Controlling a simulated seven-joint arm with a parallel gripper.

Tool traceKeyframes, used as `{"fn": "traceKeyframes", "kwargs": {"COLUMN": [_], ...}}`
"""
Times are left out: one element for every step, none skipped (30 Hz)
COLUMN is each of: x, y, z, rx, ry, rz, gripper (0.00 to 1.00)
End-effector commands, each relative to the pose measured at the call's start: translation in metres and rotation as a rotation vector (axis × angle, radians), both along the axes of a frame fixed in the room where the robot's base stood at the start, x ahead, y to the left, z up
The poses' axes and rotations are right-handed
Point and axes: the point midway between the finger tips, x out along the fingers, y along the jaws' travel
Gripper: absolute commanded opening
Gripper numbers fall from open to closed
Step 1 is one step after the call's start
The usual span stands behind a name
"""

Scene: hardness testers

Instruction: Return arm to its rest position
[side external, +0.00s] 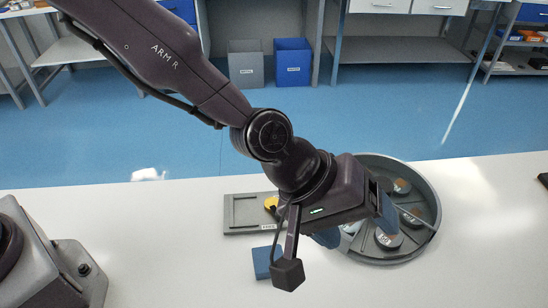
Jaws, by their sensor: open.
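My arm reaches in from the upper left, and my gripper (358,226) hangs low over the white table. Its two blue-grey fingers are spread apart, one near the round tray's middle and one at its left edge. Nothing shows between them, though the gripper's body hides part of that space. The round grey tray (427,174) lies under and behind the gripper. It holds several dark discs (387,240) with brownish marks, split by thin dividers. I cannot tell whether the fingers touch the tray.
A flat grey rectangular tray (240,212) with a partly hidden yellow item (271,203) lies left of the gripper. A blue block (262,262) sits in front of it. The table's left middle (160,225) is clear. Grey and blue bins (293,62) stand on the floor behind.

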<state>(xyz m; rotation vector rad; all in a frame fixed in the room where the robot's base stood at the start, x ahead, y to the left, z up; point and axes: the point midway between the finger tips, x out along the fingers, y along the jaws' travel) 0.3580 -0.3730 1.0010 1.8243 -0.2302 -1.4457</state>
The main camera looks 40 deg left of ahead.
Motion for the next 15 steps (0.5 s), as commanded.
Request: {"fn": "traceKeyframes", "kwargs": {"x": [-0.004, -0.009, -0.014, -0.019, -0.024, -0.031, -0.037, -0.044, -0.053, -0.060, -0.068, -0.079, -0.087, -0.096, -0.108], "y": [0.030, 0.046, 0.069, 0.087, 0.105, 0.128, 0.146, 0.164, 0.187, 0.203, 0.220, 0.241, 0.256, 0.270, 0.288], "z": [0.017, 0.023, 0.032, 0.038, 0.044, 0.053, 0.058, 0.064, 0.072, 0.077, 0.083, 0.089, 0.094, 0.098, 0.104], "rx": [0.088, 0.142, 0.211, 0.260, 0.309, 0.369, 0.413, 0.455, 0.507, 0.544, 0.577, 0.618, 0.646, 0.671, 0.700], "ry": [-0.047, -0.067, -0.089, -0.102, -0.113, -0.125, -0.128, -0.132, -0.132, -0.131, -0.128, -0.123, -0.119, -0.114, -0.108], "rz": [-0.097, -0.155, -0.225, -0.274, -0.318, -0.372, -0.408, -0.440, -0.476, -0.500, -0.518, -0.538, -0.548, -0.553, -0.553], "gripper": [0.75, 0.75, 0.75, 0.75, 0.75, 0.75, 0.75, 0.75, 0.75, 0.75, 0.75, 0.75, 0.75, 0.75, 0.75]}}
